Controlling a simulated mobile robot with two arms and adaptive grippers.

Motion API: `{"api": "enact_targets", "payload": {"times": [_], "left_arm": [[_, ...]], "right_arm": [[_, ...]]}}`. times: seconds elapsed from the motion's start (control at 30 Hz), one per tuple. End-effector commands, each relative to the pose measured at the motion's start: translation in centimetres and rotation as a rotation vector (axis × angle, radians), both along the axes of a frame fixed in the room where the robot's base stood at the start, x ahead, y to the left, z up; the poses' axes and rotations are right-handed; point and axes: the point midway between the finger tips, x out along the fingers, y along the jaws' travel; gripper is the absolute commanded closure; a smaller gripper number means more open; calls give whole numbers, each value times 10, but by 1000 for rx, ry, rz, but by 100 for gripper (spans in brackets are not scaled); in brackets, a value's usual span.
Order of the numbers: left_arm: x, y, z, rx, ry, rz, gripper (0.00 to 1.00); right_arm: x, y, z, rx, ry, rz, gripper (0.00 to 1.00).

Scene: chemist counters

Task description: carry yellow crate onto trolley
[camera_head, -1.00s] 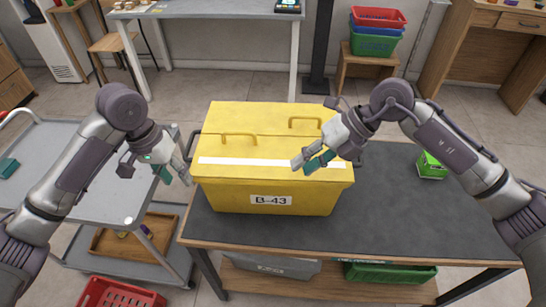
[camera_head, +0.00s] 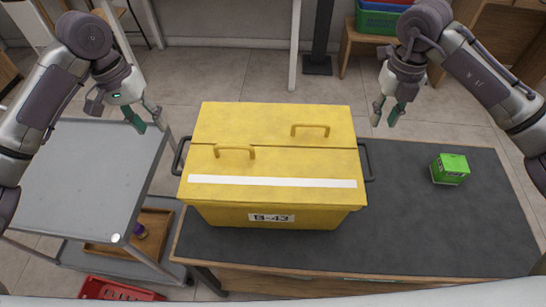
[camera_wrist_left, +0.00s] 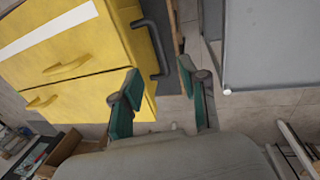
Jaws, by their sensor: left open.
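The closed yellow crate (camera_head: 270,215), with a white stripe and a B-43 label, stands upright on the dark table. It has a black side handle at the left (camera_head: 180,156) and at the right (camera_head: 367,160). The grey trolley (camera_head: 85,185) stands left of the table, its visible top bare. My left gripper (camera_head: 147,120) is open and empty, left of the crate near the trolley's back corner. In the left wrist view its fingers (camera_wrist_left: 163,108) are apart near the crate's handle (camera_wrist_left: 152,45). My right gripper (camera_head: 386,110) is open and empty, beyond the crate's back right corner.
A green box (camera_head: 450,169) lies on the dark table (camera_head: 410,225), right of the crate. A wooden tray (camera_head: 128,232) sits on the trolley's lower shelf. A red basket (camera_head: 118,290) is on the floor. Stacked crates (camera_head: 379,18) stand on a stool behind.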

Motion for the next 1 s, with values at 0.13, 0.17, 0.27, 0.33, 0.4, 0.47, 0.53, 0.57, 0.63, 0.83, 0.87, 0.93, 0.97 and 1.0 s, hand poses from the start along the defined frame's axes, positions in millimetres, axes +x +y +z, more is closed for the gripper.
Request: {"api": "enact_targets", "payload": {"times": [0.13, 0.17, 0.27, 0.33, 0.4, 0.47, 0.53, 0.57, 0.63, 0.83, 0.87, 0.93, 0.97, 1.0], "left_arm": [[0, 0, 0, 0, 0, 0, 57], [0, 0, 0, 0, 0, 0, 57], [0, 0, -2, 0, 1, 0, 57], [-1, -2, -7, -1, 2, 0, 57], [-1, -3, -15, 0, 4, -1, 57], [-1, -5, -25, 0, 4, -1, 57], [-2, -7, -37, 0, 4, -1, 57], [-2, -8, -43, -1, 4, -1, 57], [-2, -11, -57, 0, 4, -2, 57], [-3, -18, -95, -1, 4, -1, 57], [-3, -19, -100, -1, 3, -1, 57], [-3, -21, -111, 0, 3, -1, 57], [-3, -22, -115, 0, 2, 0, 57], [-3, -23, -120, -1, 3, -1, 57]], "right_arm": [[0, 0, 0, 1, 0, 1, 73], [0, 0, 0, 2, 0, 1, 73], [0, 1, -2, 3, 0, 1, 73], [0, 1, -7, 3, 1, 1, 73], [0, 1, -15, 3, 2, 1, 73], [-1, 0, -25, 3, 3, 2, 73], [-1, 1, -38, 3, 5, 2, 73], [-1, 1, -44, 3, 5, 2, 73], [-2, 1, -58, 3, 4, 1, 73], [-2, 1, -97, 3, 4, 2, 73], [-2, 1, -102, 3, 4, 2, 73], [-2, 1, -113, 4, 3, 3, 73], [-2, 1, -117, 4, 2, 2, 73], [-1, 1, -122, 4, 1, 2, 73]]}}
